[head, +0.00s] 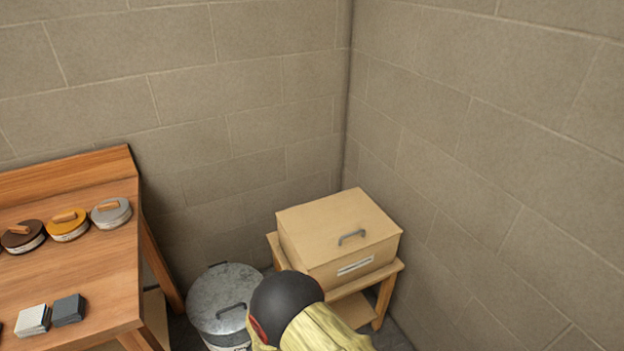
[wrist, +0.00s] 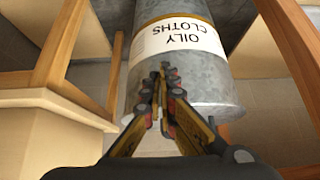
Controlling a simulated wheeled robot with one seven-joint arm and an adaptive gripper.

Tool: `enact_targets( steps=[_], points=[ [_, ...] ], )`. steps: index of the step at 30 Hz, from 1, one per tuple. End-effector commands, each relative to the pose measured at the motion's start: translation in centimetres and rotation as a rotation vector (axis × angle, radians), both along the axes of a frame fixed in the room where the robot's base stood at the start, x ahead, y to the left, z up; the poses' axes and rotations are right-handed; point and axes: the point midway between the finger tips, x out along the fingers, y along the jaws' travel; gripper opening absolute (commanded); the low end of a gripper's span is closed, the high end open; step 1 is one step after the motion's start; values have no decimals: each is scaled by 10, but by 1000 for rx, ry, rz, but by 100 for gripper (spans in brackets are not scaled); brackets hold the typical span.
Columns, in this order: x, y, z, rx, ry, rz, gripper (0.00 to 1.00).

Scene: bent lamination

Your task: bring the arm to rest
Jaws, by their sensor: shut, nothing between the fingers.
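My gripper (wrist: 164,100) shows in the wrist view with its fingers closed together and nothing between them. It is in front of a grey metal bin (wrist: 205,92) with a white label reading "OILY CLOTHS"; I cannot tell whether they touch. In the head view, part of my arm (head: 300,315) shows at the bottom centre, pale yellow with a dark rounded joint. The fingers are hidden in that view. The lidded metal bin (head: 212,300) stands on the floor just left of my arm.
A wooden bench (head: 95,275) at left holds several round lidded tins and small blocks. A lidded tan box (head: 335,228) sits on a small wooden stand (head: 384,290) in the corner, close behind my arm. Block walls (head: 480,150) close off the back and right.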

Motion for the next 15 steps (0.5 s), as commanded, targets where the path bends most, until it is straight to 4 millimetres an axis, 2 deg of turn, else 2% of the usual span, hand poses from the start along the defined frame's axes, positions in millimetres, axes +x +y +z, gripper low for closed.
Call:
enact_targets(
  steps=[5,8,11,14,15],
  points=[
    [-43,-20,-20,-75,149,24,0],
    [-66,-30,-15,-117,238,41,0],
    [-86,-42,6,-156,329,54,0],
    [-99,-60,47,-189,420,54,0],
    [-104,-69,66,-201,452,51,0]
  ],
)
